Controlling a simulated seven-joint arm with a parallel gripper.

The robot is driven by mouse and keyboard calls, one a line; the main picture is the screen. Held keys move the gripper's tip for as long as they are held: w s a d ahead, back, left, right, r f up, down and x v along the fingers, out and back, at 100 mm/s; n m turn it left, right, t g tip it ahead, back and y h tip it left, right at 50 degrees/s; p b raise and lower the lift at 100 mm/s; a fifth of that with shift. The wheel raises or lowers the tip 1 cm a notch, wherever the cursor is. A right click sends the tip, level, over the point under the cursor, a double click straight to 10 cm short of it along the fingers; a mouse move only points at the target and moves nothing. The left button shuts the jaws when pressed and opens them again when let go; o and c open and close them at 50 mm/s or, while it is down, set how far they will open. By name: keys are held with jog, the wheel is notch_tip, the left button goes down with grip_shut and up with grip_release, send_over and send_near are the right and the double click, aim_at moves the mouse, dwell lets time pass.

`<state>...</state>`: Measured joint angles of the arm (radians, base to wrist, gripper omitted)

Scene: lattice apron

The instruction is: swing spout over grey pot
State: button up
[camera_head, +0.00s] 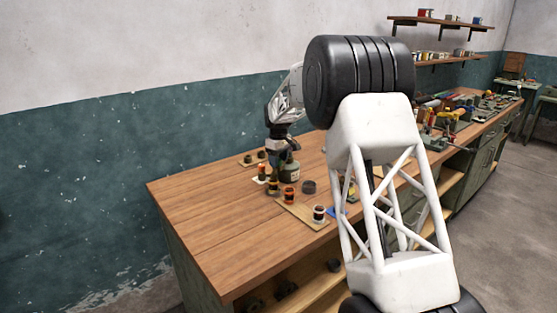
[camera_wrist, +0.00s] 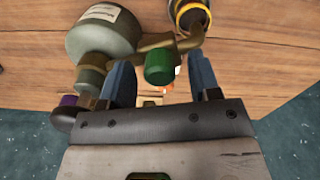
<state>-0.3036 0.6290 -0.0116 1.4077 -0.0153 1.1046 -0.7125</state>
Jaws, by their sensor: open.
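A grey-green tank (camera_head: 291,172) with a pale label stands on the bench; it also fills the upper left of the wrist view (camera_wrist: 98,42). A green knob (camera_wrist: 159,67) sits on the pipe. My gripper (camera_wrist: 160,78) is open, with its blue fingers on either side of the knob; I cannot tell if either touches. In the head view my gripper (camera_head: 271,166) is beside the tank, partly hiding it. A dark grey pot (camera_head: 308,187) stands right of the tank.
An orange pot (camera_head: 290,195) and a white pot with dark contents (camera_head: 319,213) stand on a thin board (camera_head: 300,213) in front. Small dark items lie behind on a pad (camera_head: 252,160). The left bench top (camera_head: 205,200) is clear. Tools crowd its far right.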

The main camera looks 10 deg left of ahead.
grip_shut()
jog(key=shift+d, duration=0.15)
dwell(0.4)
jog(key=w+d+n, duration=0.2)
jog(key=d+n, duration=0.7)
jog(key=n, duration=0.4)
jog(key=shift+d+n, duration=0.2)
jog(key=shift+n, duration=0.1)
dwell(0.4)
